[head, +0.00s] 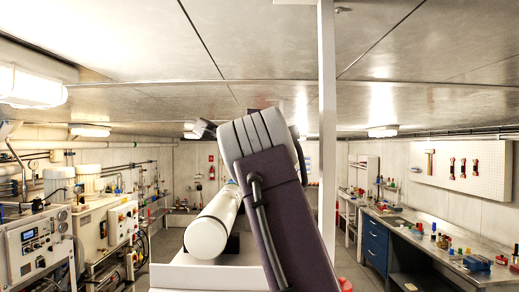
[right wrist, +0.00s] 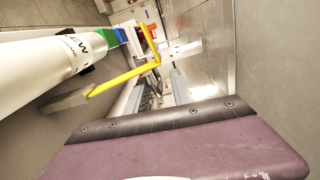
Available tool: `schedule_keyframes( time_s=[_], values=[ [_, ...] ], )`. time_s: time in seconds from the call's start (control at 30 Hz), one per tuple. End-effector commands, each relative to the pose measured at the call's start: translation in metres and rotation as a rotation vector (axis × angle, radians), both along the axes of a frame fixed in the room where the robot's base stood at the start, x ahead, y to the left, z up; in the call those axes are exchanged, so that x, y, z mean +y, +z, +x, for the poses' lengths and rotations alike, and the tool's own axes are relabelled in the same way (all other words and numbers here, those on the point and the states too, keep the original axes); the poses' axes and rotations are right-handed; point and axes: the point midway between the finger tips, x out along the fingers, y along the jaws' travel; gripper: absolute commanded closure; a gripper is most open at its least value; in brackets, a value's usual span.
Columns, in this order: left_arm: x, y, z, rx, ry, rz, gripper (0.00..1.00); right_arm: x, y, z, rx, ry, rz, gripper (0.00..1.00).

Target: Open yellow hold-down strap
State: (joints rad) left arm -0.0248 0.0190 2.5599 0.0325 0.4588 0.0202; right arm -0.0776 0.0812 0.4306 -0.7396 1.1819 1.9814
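The yellow hold-down strap (right wrist: 122,78) shows in the right wrist view as a thin, bent yellow bar. One length runs beside the white cylinder (right wrist: 45,65), and a shorter length angles up at its far end. In the head view the white cylinder (head: 208,232) lies lengthwise on a white stand, and my arm hides its right side; I cannot make out the strap there. A purple part with a dark screwed edge, apparently mine, fills the lower right wrist view, apart from the strap. My right fingertips cannot be made out. My left gripper is not in view.
Green and blue parts (right wrist: 112,37) sit near the cylinder's far end. In the head view a white post (head: 327,120) stands right of my arm. A workbench (head: 430,238) with small tools is at right, and machinery with a control panel (head: 38,243) at left.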

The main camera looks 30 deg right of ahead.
Motion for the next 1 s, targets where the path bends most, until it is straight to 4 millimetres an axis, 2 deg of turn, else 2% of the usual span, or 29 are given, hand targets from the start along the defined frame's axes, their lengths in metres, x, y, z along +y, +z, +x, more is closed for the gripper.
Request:
schedule_keyframes(
  time_s=[0.03,0.2,0.4,1.0],
  values=[
    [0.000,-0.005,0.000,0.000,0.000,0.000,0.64,0.009,-0.002,-0.008,-0.005,0.010,0.000,0.71],
    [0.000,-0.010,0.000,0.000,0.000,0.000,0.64,0.024,-0.001,-0.032,-0.005,0.009,0.000,0.71],
    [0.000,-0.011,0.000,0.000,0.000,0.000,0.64,0.033,0.001,-0.047,-0.003,0.006,-0.001,0.71],
    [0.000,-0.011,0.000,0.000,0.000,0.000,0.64,0.035,0.001,-0.052,-0.002,0.001,0.000,0.71]
  ],
)
